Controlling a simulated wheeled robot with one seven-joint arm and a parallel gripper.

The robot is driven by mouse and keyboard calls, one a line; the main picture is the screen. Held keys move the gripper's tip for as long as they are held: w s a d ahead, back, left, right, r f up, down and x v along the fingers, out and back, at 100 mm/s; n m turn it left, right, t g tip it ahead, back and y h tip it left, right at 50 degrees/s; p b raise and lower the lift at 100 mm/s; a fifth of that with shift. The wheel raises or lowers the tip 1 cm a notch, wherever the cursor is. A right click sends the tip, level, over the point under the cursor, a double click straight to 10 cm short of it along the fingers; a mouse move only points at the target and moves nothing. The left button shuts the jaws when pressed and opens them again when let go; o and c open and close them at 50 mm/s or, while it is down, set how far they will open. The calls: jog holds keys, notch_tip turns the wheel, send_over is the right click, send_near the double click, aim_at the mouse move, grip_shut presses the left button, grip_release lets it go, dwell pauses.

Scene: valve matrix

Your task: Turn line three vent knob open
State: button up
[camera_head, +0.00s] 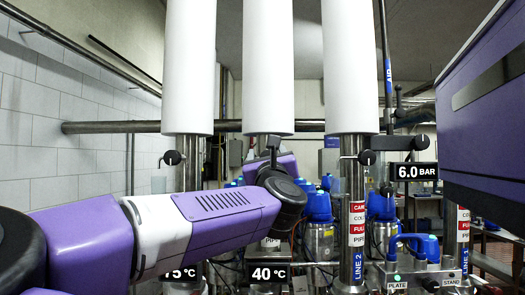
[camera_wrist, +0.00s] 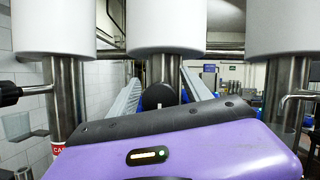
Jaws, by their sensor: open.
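In the wrist view, my gripper (camera_wrist: 162,88) is open, with a grey ridged finger on either side of a round black knob (camera_wrist: 166,94). The knob is in front of the middle steel pipe, under a white cylinder. I cannot tell whether the fingers touch it. In the head view, a black knob (camera_head: 273,142) shows at the middle pipe just above my purple wrist; my fingers are hidden there. The middle pipe's line label is hidden, so I cannot read its number. A pipe to the right is labelled LINE 2 (camera_head: 358,265).
Other black knobs stand on the left pipe (camera_head: 172,157) and right pipe (camera_head: 366,157). White cylinders (camera_head: 268,70) hang above. A 6.0 BAR sign (camera_head: 416,172) and a 40 °C sign (camera_head: 269,274) are near. Blue-topped valves (camera_head: 318,207) crowd behind the pipes.

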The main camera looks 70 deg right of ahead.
grip_shut()
jog(key=shift+f+n, duration=0.1)
jog(key=shift+n, duration=0.2)
jog(key=n+t+y+b, duration=0.1)
jog(key=n, duration=0.1)
jog(key=n+t+y+b, duration=0.1)
jog(key=n, duration=0.2)
jog(key=shift+w+f, duration=0.15)
jog(key=shift+w+a+f+n+g+y, duration=0.15)
jog(key=shift+n+y, duration=0.8)
jog(key=shift+n, duration=1.6)
jog(key=shift+w+d+f+n+g+y, duration=0.2)
jog(key=shift+n+y, duration=0.8)
jog(key=shift+n, duration=1.5)
jog(key=shift+s+a+f+n+t+y, duration=0.2)
jog(key=shift+n+y, duration=0.75)
jog(key=shift+n, duration=1.6)
jog(key=shift+w+f+g, duration=0.1)
jog(key=shift+w+g, duration=0.05)
jog(key=shift+g, duration=0.2)
